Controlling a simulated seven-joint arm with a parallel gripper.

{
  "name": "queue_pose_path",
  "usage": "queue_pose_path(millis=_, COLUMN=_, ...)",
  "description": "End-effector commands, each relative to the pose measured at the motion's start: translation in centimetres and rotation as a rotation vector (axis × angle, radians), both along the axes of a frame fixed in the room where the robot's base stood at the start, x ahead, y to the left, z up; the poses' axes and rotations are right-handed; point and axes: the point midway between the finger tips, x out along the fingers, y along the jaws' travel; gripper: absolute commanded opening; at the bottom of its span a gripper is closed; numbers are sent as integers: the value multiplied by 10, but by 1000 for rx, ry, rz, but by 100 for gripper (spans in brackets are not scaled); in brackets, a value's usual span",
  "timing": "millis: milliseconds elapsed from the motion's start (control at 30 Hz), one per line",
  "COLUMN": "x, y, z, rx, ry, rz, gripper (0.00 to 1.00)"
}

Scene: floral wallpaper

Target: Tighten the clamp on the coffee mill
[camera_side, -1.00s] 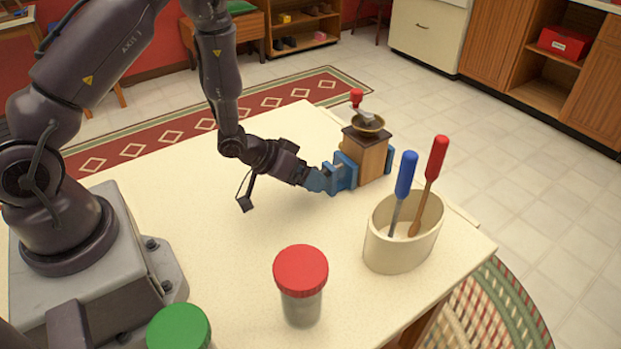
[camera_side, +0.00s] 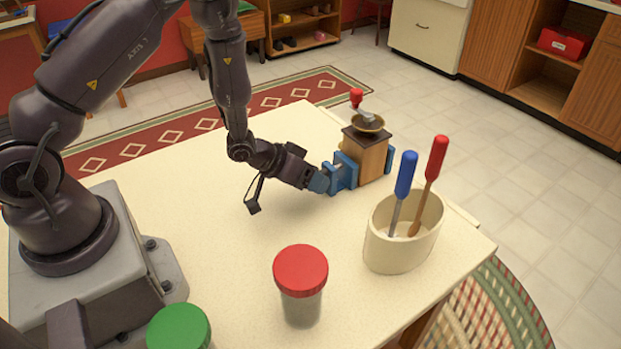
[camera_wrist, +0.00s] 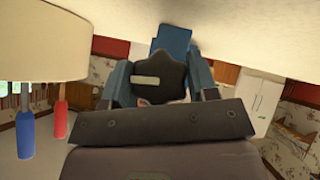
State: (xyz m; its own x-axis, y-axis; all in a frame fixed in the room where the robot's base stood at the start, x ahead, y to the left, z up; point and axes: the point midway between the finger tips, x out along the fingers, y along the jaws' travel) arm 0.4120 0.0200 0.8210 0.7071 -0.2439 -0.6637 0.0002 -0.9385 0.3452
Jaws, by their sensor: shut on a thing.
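The coffee mill (camera_side: 367,158), a wooden box with a dark top, brass bowl and red-knobbed crank, stands upright near the table's far right edge. A blue clamp (camera_side: 346,172) has jaws on both sides of its box; it also shows in the wrist view (camera_wrist: 173,40). My gripper (camera_side: 321,182) is at the clamp's left end. In the wrist view my gripper (camera_wrist: 160,82) is shut on a dark clamp knob (camera_wrist: 161,70) with a pale stripe, one finger on each side. The screw behind the knob is hidden there.
A cream oval pot (camera_side: 400,245) with a blue-handled and a red-handled tool stands right of my gripper, close to the mill. A red-lidded jar (camera_side: 301,285) and a green-lidded jar (camera_side: 179,328) stand at the front. The table's middle is clear.

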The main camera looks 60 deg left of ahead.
Motion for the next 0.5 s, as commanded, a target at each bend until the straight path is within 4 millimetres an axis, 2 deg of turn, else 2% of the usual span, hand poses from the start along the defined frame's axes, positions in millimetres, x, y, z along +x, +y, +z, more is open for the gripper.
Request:
queue_pose_path(millis=267, x=0, y=-1, z=1, rx=135, ry=0, rz=-2, gripper=30)
queue_pose_path(millis=500, x=0, y=-3, z=1, rx=347, ry=-1, rz=-5, gripper=30)
